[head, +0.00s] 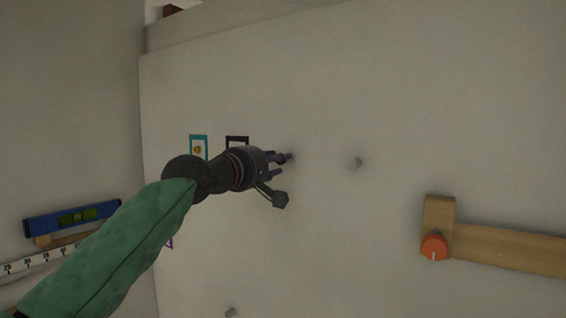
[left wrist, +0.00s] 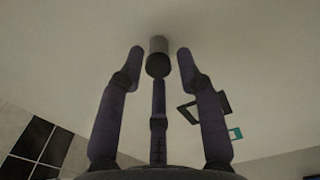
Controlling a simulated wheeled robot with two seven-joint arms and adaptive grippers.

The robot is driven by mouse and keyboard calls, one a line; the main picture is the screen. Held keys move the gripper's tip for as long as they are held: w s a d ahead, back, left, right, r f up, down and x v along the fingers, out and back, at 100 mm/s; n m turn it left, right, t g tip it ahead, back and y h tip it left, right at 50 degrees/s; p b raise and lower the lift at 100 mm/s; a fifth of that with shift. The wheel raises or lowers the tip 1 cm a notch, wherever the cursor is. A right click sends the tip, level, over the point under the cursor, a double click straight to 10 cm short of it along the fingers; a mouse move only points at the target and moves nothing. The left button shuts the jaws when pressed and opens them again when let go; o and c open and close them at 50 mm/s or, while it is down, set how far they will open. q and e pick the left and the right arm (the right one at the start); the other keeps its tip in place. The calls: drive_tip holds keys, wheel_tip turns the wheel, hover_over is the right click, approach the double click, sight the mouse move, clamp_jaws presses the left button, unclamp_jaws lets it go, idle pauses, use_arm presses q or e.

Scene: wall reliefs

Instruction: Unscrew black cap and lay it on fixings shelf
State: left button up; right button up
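A short grey stud (left wrist: 158,44) stands out from the pale wall panel in the left wrist view. Its near end is a dark cap (left wrist: 158,65). My left gripper (head: 283,165) is at the panel in the head view, and its fingers also show in the left wrist view (left wrist: 160,62). The fingers are spread, one on either side of the cap with gaps, and a third below it. I cannot tell whether that third finger touches it. The cap is not clearly distinguishable in the head view. I cannot identify the fixings shelf for certain. My right gripper is not in view.
A wooden ledge (head: 505,250) with an orange knob (head: 434,247) is at right. Small teal (head: 198,147) and black (head: 237,141) frames hang by my gripper. A blue level (head: 72,218) and ruler (head: 40,259) are at left.

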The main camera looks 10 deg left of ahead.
use_arm(q)
drive_tip(key=m, duration=0.5)
drive_tip(key=shift+b, duration=0.4)
clamp_jaws()
drive_tip(key=n+p, duration=0.2)
drive_tip(key=n, duration=0.2)
drive_tip(key=shift+f+n, duration=0.1)
drive_tip(key=shift+n, duration=0.3)
